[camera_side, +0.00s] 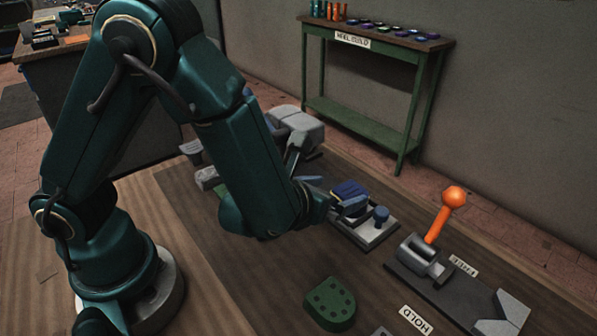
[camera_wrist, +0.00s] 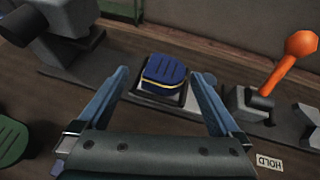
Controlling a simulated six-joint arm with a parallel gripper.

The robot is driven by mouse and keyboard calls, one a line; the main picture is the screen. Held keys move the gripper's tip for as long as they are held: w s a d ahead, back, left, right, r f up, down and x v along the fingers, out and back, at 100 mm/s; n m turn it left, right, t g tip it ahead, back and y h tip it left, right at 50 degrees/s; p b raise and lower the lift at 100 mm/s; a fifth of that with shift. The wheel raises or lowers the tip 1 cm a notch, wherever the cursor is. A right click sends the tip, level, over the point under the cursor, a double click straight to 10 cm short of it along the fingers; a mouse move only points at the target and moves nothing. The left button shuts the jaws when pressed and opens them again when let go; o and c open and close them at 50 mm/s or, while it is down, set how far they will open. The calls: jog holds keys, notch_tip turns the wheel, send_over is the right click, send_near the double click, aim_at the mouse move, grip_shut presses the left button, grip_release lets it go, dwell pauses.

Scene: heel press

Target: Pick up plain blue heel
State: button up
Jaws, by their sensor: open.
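A dark blue heel (camera_wrist: 167,73) with grooves on top and a thin yellow line along its edge sits on a grey fixture (camera_side: 365,234). In the side view the heel (camera_side: 349,190) is partly covered by a finger. My gripper (camera_wrist: 164,77) is open and empty, its blue-grey fingers apart to the left and right of the heel in the wrist view. In the side view my gripper (camera_side: 331,194) is close to the heel, mostly hidden by my arm. I cannot tell whether the fingertips are at the heel's height or above it.
A green heel piece (camera_side: 330,303) lies on the table in front. A lever with an orange knob (camera_side: 454,196) stands to the right, near a HOLD label (camera_side: 415,319). A grey press (camera_side: 298,128) is behind my arm. A green shelf (camera_side: 375,40) stands at the wall.

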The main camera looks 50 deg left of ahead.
aim_at(347, 196)
jog(key=shift+s+d+f, duration=0.25)
jog(key=shift+d+f, duration=0.1)
jog(key=shift+f, duration=0.15)
jog(key=shift+w+d+f+m, duration=0.1)
jog(key=shift+f+m, duration=0.05)
jog(key=shift+m, duration=0.15)
jog(key=shift+x, duration=2.35)
jog(key=c, duration=1.2)
